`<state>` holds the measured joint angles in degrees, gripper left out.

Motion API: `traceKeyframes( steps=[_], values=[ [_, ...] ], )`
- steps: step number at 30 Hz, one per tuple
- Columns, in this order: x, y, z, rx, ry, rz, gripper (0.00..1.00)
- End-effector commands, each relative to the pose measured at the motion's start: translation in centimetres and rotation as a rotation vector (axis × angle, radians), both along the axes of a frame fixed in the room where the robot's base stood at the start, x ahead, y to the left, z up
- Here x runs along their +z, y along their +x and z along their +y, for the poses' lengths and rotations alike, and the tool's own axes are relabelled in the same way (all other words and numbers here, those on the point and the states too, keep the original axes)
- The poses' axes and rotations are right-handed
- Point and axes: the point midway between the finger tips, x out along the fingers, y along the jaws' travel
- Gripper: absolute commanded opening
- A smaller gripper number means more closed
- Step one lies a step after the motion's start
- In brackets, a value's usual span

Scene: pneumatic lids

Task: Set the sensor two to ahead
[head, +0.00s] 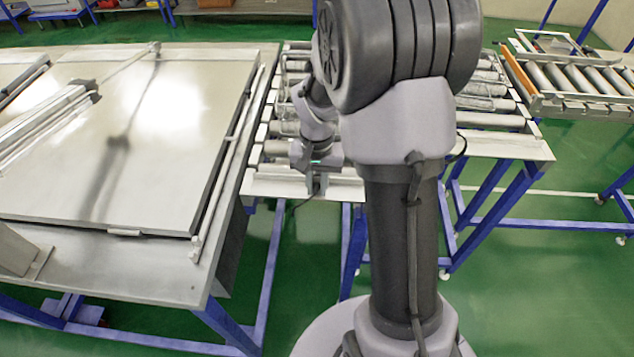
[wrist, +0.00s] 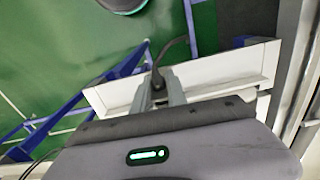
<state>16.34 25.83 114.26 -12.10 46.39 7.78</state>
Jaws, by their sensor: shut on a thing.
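My gripper (head: 316,186) is at the front edge of the roller conveyor's metal frame, pointing down. In the wrist view its two grey fingers (wrist: 160,92) are closed around a small dark piece (wrist: 157,80) with a black cable running up from it. This appears to be sensor two, at the white metal rail (wrist: 210,80). The fingers hide most of it, so its exact angle cannot be told. In the head view the sensor is too small and too covered to make out.
A roller conveyor (head: 490,120) on blue legs stands behind my arm. A metal table with a large flat lid (head: 120,190) is close on the left. Another roller conveyor (head: 580,78) is at the far right. Green floor lies clear in front.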

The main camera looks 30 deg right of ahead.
Motion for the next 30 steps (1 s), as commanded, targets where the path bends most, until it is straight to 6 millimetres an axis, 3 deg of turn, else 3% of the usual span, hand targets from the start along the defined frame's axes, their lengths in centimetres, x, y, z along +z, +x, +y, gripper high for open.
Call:
traceKeyframes(
  steps=[17, 18, 21, 30],
  values=[
    [-0.02, -0.01, 0.01, 0.038, 0.001, 0.001, 0.0],
    [-0.02, -0.01, 0.01, 0.038, 0.001, 0.001, 0.2],
    [-0.02, -0.01, 0.01, 0.038, 0.001, 0.001, 0.4],
    [0.09, 0.01, 0.01, 0.038, 0.0, 0.0, 0.4]
  ],
)
